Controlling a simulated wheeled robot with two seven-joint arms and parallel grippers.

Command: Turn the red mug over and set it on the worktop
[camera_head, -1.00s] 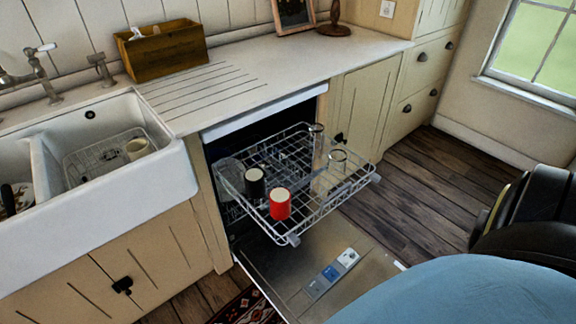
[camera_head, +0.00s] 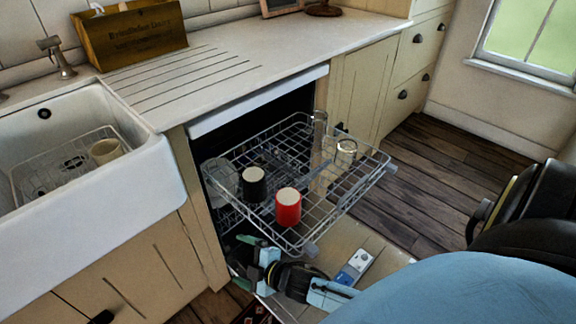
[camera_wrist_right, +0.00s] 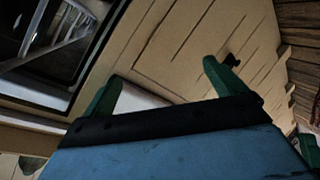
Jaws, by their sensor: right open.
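The red mug (camera_head: 288,207) stands upside down, its pale base up, near the front edge of the pulled-out upper dishwasher rack (camera_head: 322,224). My right gripper (camera_head: 243,262) is low at the left of the lowered dishwasher door, below and to the left of the rack. It is open and empty, clear of the mug. Its two green fingers also show spread in the right wrist view (camera_wrist_right: 160,84), where the red mug is not in view. The worktop (camera_head: 225,68) runs behind and above the rack. My left gripper is not in view.
A black mug (camera_head: 254,188), a clear tall glass (camera_head: 319,130) and another glass item (camera_head: 346,147) are on the rack. A wooden box (camera_head: 135,38) stands on the worktop beside the drainer grooves. The sink (camera_head: 150,185) holds a cream mug (camera_head: 106,151). The middle worktop is clear.

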